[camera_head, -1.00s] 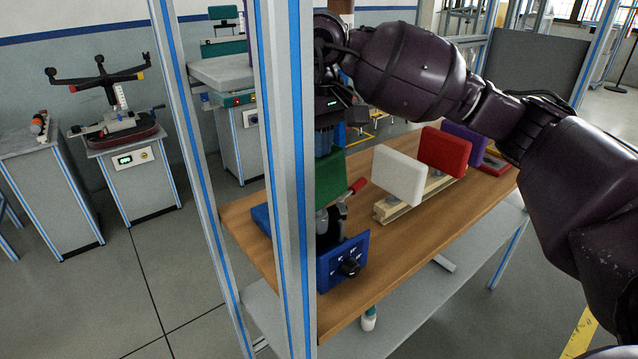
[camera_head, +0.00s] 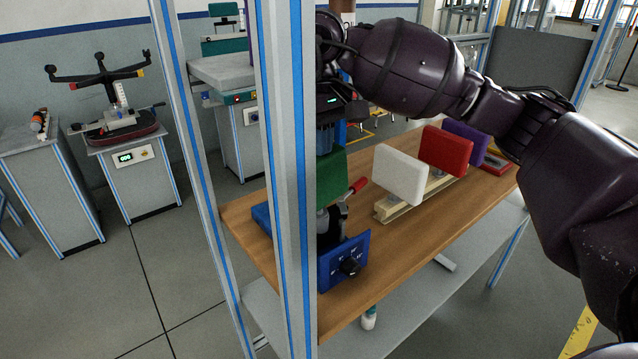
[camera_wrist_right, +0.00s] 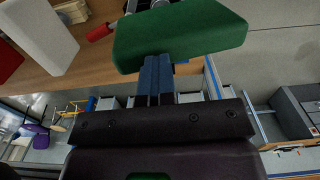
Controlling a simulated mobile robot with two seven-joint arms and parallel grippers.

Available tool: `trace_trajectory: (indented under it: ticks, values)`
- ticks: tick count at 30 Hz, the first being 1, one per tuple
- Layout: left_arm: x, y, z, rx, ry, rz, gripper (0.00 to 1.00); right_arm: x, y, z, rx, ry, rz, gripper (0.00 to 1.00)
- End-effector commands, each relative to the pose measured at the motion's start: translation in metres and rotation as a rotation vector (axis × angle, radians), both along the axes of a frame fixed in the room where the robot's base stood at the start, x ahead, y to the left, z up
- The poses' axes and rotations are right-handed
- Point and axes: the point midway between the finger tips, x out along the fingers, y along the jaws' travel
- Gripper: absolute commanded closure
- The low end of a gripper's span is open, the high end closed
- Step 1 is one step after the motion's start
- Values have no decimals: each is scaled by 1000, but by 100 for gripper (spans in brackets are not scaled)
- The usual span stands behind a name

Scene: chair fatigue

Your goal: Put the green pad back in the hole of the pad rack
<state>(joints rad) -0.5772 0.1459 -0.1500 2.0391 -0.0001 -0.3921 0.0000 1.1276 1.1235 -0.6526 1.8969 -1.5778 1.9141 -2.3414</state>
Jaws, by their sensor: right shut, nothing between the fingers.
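The green pad (camera_head: 330,177) stands upright on the device with the blue control box (camera_head: 343,262), partly hidden by the frame post. My right gripper (camera_head: 325,146) is just above the pad's top edge, its blue fingers shut and empty. In the right wrist view the closed fingers (camera_wrist_right: 156,62) end at the edge of the green pad (camera_wrist_right: 180,35); I cannot tell whether they touch it. The wooden pad rack (camera_head: 436,186) holds a white pad (camera_head: 399,174), a red pad (camera_head: 445,150) and a purple pad (camera_head: 466,136). Its hole cannot be made out. My left gripper is not in view.
An aluminium post (camera_head: 286,180) with blue strips stands close in front and hides part of the device. A red-handled lever (camera_head: 357,185) sticks out beside the green pad. The wooden tabletop (camera_head: 400,240) in front of the rack is clear.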

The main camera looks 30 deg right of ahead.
Motion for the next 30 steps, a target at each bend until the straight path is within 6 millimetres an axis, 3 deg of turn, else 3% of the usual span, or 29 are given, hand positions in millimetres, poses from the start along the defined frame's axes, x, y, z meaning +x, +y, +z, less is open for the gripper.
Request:
trace_trajectory:
  ticks: [15,25,30]
  values:
    - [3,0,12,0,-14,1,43,0,0,38,1,-10,-1,100]
    - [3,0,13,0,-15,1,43,0,-1,41,0,-8,-2,100]
    - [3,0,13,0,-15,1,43,0,0,41,0,-9,-1,75]
